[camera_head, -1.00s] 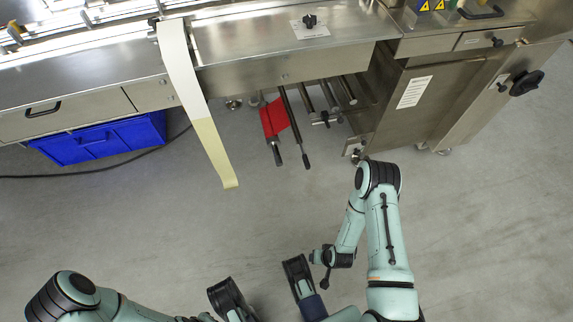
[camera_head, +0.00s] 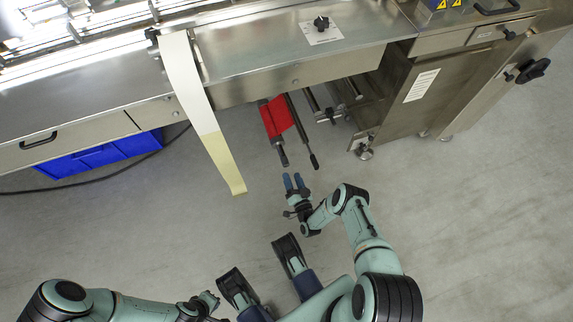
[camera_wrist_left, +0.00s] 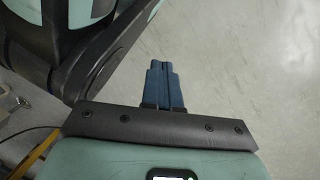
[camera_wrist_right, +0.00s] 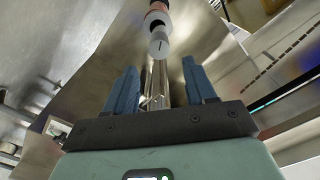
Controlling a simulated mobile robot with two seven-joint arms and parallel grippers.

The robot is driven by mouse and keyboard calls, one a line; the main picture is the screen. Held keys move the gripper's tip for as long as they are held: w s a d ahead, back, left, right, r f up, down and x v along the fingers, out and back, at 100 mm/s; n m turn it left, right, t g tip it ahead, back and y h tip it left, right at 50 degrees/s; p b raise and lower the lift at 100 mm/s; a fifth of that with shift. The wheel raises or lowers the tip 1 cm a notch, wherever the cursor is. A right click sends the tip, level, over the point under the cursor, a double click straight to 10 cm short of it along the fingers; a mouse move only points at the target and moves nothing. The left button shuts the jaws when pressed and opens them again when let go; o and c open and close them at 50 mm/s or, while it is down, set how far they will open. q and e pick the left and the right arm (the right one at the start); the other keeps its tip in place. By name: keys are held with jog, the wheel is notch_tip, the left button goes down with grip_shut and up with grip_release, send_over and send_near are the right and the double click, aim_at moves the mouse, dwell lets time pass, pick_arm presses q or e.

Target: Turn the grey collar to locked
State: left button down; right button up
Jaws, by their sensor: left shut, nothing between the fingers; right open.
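In the right wrist view, a pale grey collar (camera_wrist_right: 158,22) with a dark band sits around a shaft, and a lighter end piece (camera_wrist_right: 159,46) with a short dark mark faces me. In the head view, this shaft (camera_head: 283,156) carries a red roll (camera_head: 277,117) under the machine; the collar is too small to make out there. My right gripper (camera_head: 293,178) is open and empty, just in front of the shaft end, apart from it. Its fingers (camera_wrist_right: 161,70) frame the space below the collar. My left gripper (camera_wrist_left: 161,66) is shut and empty, low over the floor.
A second rod (camera_head: 314,160) sticks out close right of the red roll. A pale film strip (camera_head: 222,150) hangs at the left. The machine's steel cabinet (camera_head: 400,120) stands right, and a blue crate (camera_head: 95,158) sits under the bench. The floor in front is clear.

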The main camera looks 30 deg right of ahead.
aim_at(287, 165)
jog(key=b+x, duration=0.2)
jog(key=x, duration=0.4)
jog(key=shift+w, duration=0.1)
pick_arm(q)
jog(key=s+f+g, duration=0.1)
jog(key=s+f, duration=0.1)
jog(key=s, duration=0.3)
jog(key=shift+s+a+f+g, duration=0.15)
jog(key=shift+a+f+g, duration=0.15)
jog(key=shift+f+g, duration=0.1)
pick_arm(e)
jog(key=shift+w+d, duration=0.1)
jog(key=shift+w, duration=0.45)
jog(key=c, duration=1)
